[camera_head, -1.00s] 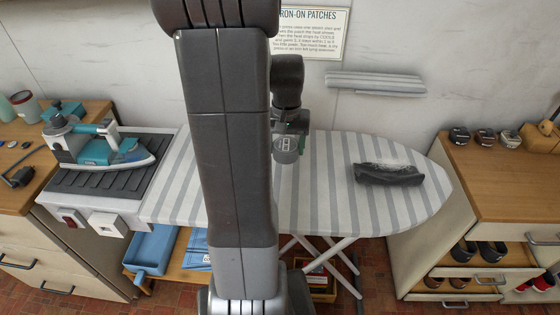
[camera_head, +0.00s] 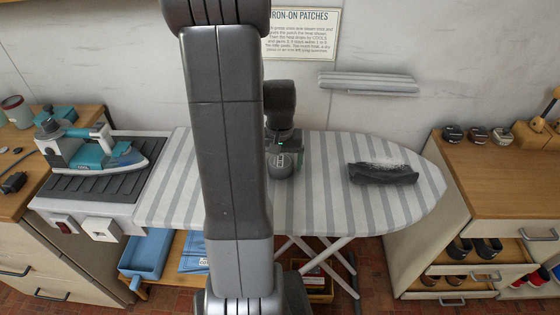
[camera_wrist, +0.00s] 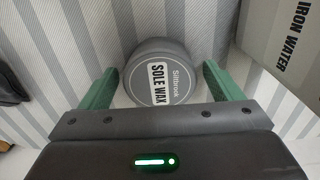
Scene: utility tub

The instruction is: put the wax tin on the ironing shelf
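The wax tin (camera_wrist: 158,72) is a round grey tin labelled "Sole Wax" in the wrist view. The board has a white and grey striped cover. I cannot tell whether the tin touches the cover. My arm hides part of the board.
A pale block labelled "Iron Water" (camera_wrist: 285,50) stands close right of the tin in the wrist view. A dark folded cloth (camera_head: 383,174) lies on the board's right half. An iron (camera_head: 90,150) stands at left. A narrow striped ledge (camera_head: 368,84) is on the wall.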

